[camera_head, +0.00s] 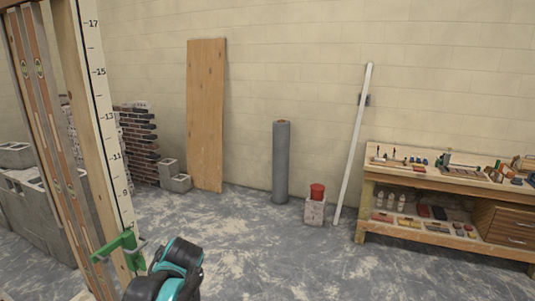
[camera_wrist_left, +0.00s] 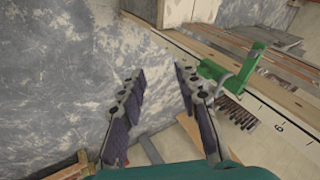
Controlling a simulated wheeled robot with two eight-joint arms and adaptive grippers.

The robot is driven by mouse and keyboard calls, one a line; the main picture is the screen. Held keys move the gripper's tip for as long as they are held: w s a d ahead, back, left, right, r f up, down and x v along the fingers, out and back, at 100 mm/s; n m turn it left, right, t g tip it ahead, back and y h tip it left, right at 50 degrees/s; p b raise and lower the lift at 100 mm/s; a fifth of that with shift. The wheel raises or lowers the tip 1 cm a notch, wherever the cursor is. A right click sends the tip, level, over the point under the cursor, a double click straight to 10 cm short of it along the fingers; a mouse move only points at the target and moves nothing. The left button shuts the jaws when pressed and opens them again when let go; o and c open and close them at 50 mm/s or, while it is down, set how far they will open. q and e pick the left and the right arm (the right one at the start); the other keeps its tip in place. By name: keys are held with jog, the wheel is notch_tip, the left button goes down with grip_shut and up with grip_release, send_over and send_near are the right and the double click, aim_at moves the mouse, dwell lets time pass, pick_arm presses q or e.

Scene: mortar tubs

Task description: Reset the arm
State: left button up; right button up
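My left gripper (camera_wrist_left: 160,72) is open in the left wrist view, its two dark ridged fingers apart with nothing between them. A teal and black arm part of mine shows at the bottom, right of the tool. The gripper fingers cannot be made out there. My right gripper is in neither view.
Wooden levels (camera_head: 45,110) stand at the left, with grey blocks (camera_head: 35,205) behind. A plywood sheet (camera_head: 206,115), a grey roll (camera_head: 281,165), a red-topped container (camera_head: 316,205) and a white pole (camera_head: 352,145) line the wall. A workbench (camera_head: 450,178) stands right. The middle floor is clear.

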pick_arm(q)
jog(key=s+d+f+n+t+h, duration=0.1)
jog(key=s+d+f+h, duration=0.1)
jog(key=s+d+f, duration=0.2)
jog(key=s+d+f+t+h, duration=0.2)
jog(key=s+d+f+h, duration=0.1)
jog(key=s, duration=0.8)
jog(key=shift+s+d+f+n, duration=0.2)
jog(key=shift+d+f+n, duration=0.3)
jog(key=shift+d, duration=0.4)
